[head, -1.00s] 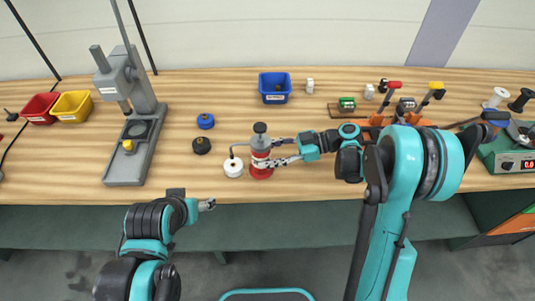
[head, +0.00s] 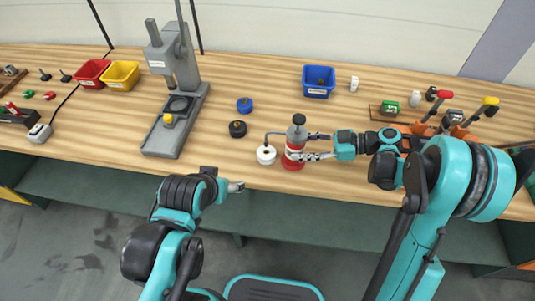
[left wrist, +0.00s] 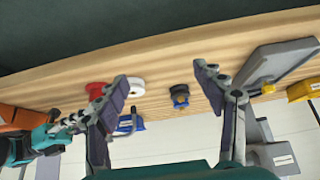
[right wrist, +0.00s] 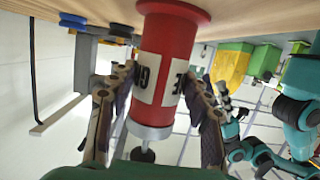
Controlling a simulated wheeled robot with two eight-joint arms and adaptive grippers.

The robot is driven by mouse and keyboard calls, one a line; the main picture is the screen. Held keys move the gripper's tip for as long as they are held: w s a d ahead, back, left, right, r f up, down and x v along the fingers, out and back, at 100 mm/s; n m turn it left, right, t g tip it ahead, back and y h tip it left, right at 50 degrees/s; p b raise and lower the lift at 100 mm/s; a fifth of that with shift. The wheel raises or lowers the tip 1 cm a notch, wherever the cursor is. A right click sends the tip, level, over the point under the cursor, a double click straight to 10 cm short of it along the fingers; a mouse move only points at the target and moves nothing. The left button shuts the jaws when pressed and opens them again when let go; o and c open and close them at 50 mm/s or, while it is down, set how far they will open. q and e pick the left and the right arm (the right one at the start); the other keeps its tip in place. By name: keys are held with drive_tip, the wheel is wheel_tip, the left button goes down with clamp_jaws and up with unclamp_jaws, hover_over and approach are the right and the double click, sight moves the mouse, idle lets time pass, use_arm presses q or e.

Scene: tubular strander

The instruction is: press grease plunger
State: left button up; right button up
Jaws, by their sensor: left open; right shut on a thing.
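The grease dispenser (head: 294,158) is a red cylinder with a white label, a grey top and a black plunger knob (head: 298,118). It stands upright near the table's front edge. Its thin bent spout reaches left over a white round piece (head: 266,155). My right gripper (head: 308,147) is shut around the dispenser's body from the right. The right wrist view shows its fingers (right wrist: 158,85) on both sides of the red body (right wrist: 168,45), with the knob (right wrist: 143,155) clear. My left gripper (head: 237,187) is open and empty in front of the table, left of the dispenser; its spread fingers show in the left wrist view (left wrist: 165,80).
A black round piece (head: 237,129) and a blue one (head: 244,105) lie left of the dispenser. A grey press (head: 182,110) stands further left. A blue bin (head: 318,82) is behind. Red-handled and yellow-handled clamps (head: 455,118) stand at right.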

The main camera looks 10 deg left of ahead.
use_arm(q)
drive_tip(key=shift+c, duration=0.3)
drive_tip(key=shift+d, duration=0.1)
drive_tip(key=c, duration=1)
drive_tip(key=shift+w+d+r+y, duration=0.2)
drive_tip(key=shift+d+r+y, duration=0.05)
drive_tip(key=shift+y, duration=0.05)
drive_tip(key=c, duration=0.5)
drive_tip(key=w+d+r+t, duration=0.1)
drive_tip(key=d+r, duration=0.1)
drive_tip(key=w+d+r+t+y, duration=0.1)
drive_tip(key=d+r, duration=0.1)
drive_tip(key=r, duration=0.1)
drive_tip(key=w+d+r+t, duration=0.1)
drive_tip(key=w+d+r, duration=0.1)
drive_tip(key=r, duration=0.1)
drive_tip(key=shift+d, duration=0.4)
clamp_jaws()
drive_tip(key=d+r+t+h, duration=0.1)
drive_tip(key=d+r+t, duration=0.4)
drive_tip(key=d+r, duration=0.5)
drive_tip(key=shift+h, duration=0.3)
drive_tip(key=shift+d, duration=0.1)
